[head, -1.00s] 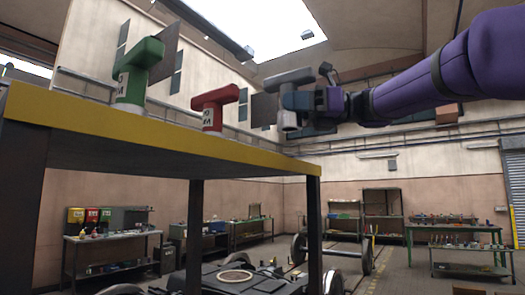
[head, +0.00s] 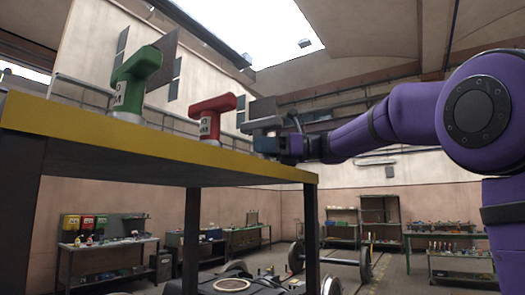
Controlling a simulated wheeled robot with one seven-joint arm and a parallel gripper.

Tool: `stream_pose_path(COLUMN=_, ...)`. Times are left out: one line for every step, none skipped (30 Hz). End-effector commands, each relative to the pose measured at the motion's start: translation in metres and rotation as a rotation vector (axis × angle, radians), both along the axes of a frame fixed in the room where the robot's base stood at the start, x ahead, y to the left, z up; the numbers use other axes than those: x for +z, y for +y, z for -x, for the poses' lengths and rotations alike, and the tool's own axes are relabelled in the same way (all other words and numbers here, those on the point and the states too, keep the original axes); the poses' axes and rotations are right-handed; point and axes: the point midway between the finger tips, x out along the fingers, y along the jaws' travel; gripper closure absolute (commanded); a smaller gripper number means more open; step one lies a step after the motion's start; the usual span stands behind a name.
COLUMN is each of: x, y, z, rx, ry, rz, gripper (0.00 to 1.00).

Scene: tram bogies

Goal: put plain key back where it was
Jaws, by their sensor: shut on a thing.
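The plain grey T-shaped key (head: 264,127) is at the right end of the raised shelf (head: 180,150), to the right of the other keys. My gripper (head: 272,144) is shut on it from the right, and the fingers cover part of its stem. The key looks upright. Its foot is hidden, so I cannot tell whether it touches the shelf top. A red T-shaped key (head: 212,115) and a green T-shaped key (head: 134,77) stand upright on the shelf, each with a white label.
The shelf has a yellow front edge (head: 100,126) and dark legs; its top surface is seen from below and hidden. Dark upright plates (head: 263,107) stand behind the keys. Workbenches (head: 447,249) and wheelsets (head: 330,258) are far behind, below.

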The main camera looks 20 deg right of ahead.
Motion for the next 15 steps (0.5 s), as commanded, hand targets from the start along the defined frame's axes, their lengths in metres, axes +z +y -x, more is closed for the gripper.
stream_pose_path(x=-0.0031, y=0.0, z=0.0005, rx=0.0, ry=0.0, rz=-0.001, gripper=0.95)
stream_pose_path(x=-0.0043, y=0.0, z=0.0006, rx=0.0, ry=0.0, rz=-0.001, gripper=0.95)
stream_pose_path(x=-0.0053, y=0.0, z=0.0006, rx=0.0, ry=-0.001, rz=-0.001, gripper=0.95)
stream_pose_path(x=-0.0055, y=0.0001, z=0.0006, rx=0.0, ry=-0.001, rz=-0.001, gripper=0.95)
stream_pose_path(x=-0.0055, y=0.0, z=0.0006, rx=0.0, ry=-0.001, rz=-0.001, gripper=0.95)
stream_pose_path(x=-0.0054, y=0.0001, z=0.0006, rx=0.0, ry=-0.001, rz=-0.001, gripper=0.95)
stream_pose_path(x=-0.0053, y=0.0001, z=0.0006, rx=0.0, ry=-0.001, rz=-0.001, gripper=0.95)
stream_pose_path(x=-0.0053, y=0.0001, z=0.0006, rx=0.0, ry=-0.001, rz=-0.001, gripper=0.95)
stream_pose_path(x=-0.0053, y=0.0, z=0.0005, rx=0.0, ry=-0.001, rz=-0.001, gripper=0.95)
stream_pose_path(x=-0.0055, y=0.0, z=0.0005, rx=0.0, ry=-0.001, rz=-0.001, gripper=0.95)
stream_pose_path(x=-0.0059, y=0.0001, z=0.0005, rx=0.0, ry=-0.001, rz=-0.001, gripper=0.95)
stream_pose_path(x=-0.0068, y=0.0001, z=0.0005, rx=0.0, ry=-0.001, rz=-0.001, gripper=0.95)
stream_pose_path(x=-0.0077, y=0.0, z=0.0005, rx=0.0, ry=-0.001, rz=-0.001, gripper=0.95)
stream_pose_path(x=-0.0085, y=0.0, z=0.0005, rx=0.0, ry=-0.001, rz=-0.001, gripper=0.95)
stream_pose_path(x=-0.0092, y=0.0, z=0.0003, rx=0.0, ry=0.0, rz=0.0, gripper=0.53)
